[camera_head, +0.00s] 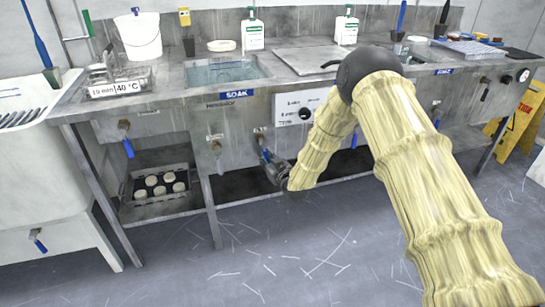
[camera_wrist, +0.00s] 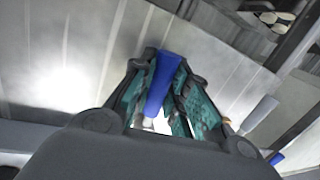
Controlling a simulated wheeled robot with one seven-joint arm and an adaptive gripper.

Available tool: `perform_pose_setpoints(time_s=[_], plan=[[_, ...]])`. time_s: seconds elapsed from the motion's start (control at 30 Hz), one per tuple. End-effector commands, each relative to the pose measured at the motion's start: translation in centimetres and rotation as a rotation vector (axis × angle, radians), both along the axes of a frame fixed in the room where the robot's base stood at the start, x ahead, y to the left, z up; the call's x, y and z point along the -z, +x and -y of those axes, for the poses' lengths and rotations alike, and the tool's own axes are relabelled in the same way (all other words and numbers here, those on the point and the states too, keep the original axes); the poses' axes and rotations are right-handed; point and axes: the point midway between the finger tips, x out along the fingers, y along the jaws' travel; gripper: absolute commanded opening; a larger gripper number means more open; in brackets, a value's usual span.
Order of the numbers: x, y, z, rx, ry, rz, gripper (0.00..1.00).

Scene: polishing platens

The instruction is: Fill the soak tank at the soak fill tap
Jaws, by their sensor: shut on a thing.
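The soak tank (camera_head: 222,72) is a basin in the steel bench with bluish water in it, above the blue SOAK label (camera_head: 238,93). My gripper (camera_head: 269,161) is low at the bench front, right of and below that label. In the wrist view my gripper (camera_wrist: 160,100) is shut on a blue tap lever (camera_wrist: 163,82), which stands between its two teal-padded fingers. The tap body behind the lever is mostly hidden. Another small tap (camera_head: 216,146) sits on the front panel just to the left of my gripper.
A control panel (camera_head: 302,106) with a knob is right of the gripper. A tray of round pale pads (camera_head: 160,186) is on the low shelf at left. White bottles and a bucket (camera_head: 139,36) stand along the bench's back. The floor in front is clear.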

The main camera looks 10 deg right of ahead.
Motion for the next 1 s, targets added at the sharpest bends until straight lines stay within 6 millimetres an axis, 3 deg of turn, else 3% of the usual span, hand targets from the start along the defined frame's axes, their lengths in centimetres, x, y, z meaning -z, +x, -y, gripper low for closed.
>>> perform_pose_setpoints(time_s=[0.3, 0.83, 0.87, 0.97, 1.0], plan=[[0.03, -0.13, -0.66, 0.001, 0.113, -0.021, 0.0], [0.06, -0.18, -0.84, 0.001, 0.135, -0.026, 0.0], [0.06, -0.18, -0.84, 0.0, 0.135, -0.026, 0.2], [0.06, -0.18, -0.85, 0.0, 0.135, -0.026, 0.38], [0.06, -0.18, -0.85, 0.0, 0.135, -0.026, 0.39]])
